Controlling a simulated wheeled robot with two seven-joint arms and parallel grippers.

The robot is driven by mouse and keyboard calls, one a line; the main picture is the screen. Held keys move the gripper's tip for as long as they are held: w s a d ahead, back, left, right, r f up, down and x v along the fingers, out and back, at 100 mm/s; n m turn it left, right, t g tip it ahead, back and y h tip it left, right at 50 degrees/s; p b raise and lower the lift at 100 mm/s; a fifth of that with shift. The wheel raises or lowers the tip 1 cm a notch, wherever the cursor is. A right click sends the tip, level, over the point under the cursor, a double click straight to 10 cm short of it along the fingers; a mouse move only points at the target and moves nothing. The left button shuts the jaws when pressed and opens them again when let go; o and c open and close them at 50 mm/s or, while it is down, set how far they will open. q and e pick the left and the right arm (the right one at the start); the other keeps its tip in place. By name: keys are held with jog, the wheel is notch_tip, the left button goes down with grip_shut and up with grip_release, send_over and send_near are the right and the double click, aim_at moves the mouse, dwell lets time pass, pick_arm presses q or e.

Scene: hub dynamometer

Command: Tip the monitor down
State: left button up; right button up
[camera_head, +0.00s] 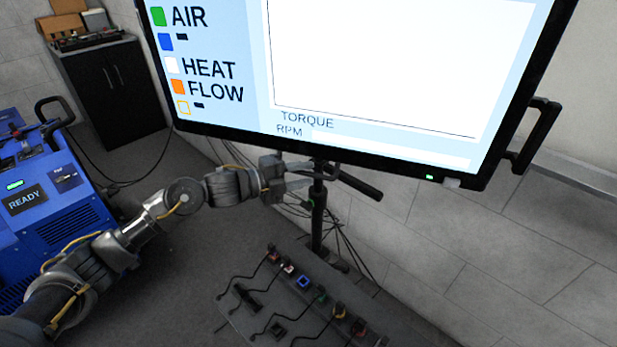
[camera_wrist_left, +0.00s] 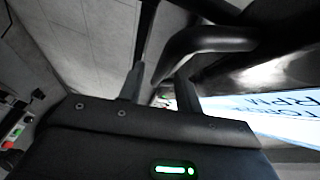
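The monitor (camera_head: 350,152) is a large black-framed screen on a stand (camera_head: 317,215), filling the upper part of the head view. It shows AIR, HEAT FLOW, TORQUE and RPM, and part of its screen shows in the left wrist view (camera_wrist_left: 290,112). A black bar handle (camera_head: 358,184) sticks out below its lower edge; a curved dark bar (camera_wrist_left: 205,40) shows beyond my fingers in the wrist view. My left gripper (camera_head: 305,174) is open below the lower edge, fingers pointing toward the stand. I cannot tell whether the fingers touch the bar. My right gripper is out of view.
Another black handle (camera_head: 532,137) is on the monitor's right side. A blue machine (camera_head: 70,225) reading READY stands at left. A black cabinet (camera_head: 110,90) is at the back left. A grey panel (camera_head: 260,325) with several coloured connectors and cables lies below the monitor.

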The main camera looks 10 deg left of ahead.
pick_arm(q)
jog(key=shift+x, duration=0.95)
grip_shut()
